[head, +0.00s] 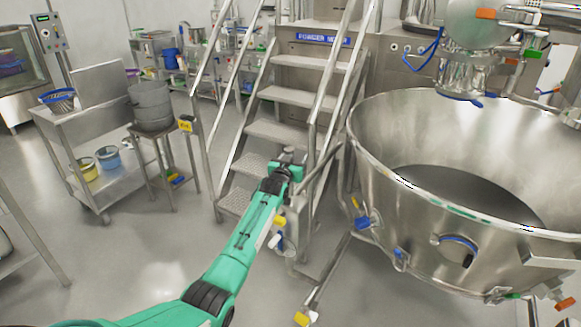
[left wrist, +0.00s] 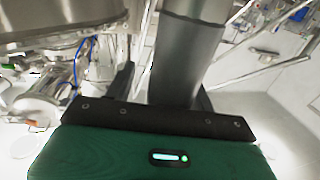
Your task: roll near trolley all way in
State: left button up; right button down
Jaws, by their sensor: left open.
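The near trolley carries a large open steel bowl (head: 385,190) at the right of the head view. A bent tubular push handle (head: 330,158) stands out from its left side. My left gripper (head: 288,158) is at this handle, in front of the stairs. In the left wrist view a thick grey bar (left wrist: 189,60), seemingly the handle, runs between the open fingers (left wrist: 165,92). Whether the fingers touch it I cannot tell. The bowl's steel side also shows in the left wrist view (left wrist: 60,14). My right gripper is not in view.
Steel stairs (head: 288,93) with handrails stand just behind my left gripper. A steel cart (head: 70,125) and a small stand with a grey pot (head: 152,107) are at the left. A mixer head (head: 470,70) hangs above the bowl's back. The floor at front left is clear.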

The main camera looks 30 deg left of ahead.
pick_arm(q)
jog(key=s+d, duration=0.1)
jog(key=s, duration=1.2)
jog(key=shift+s+d, duration=0.3)
jog(key=shift+d, duration=0.05)
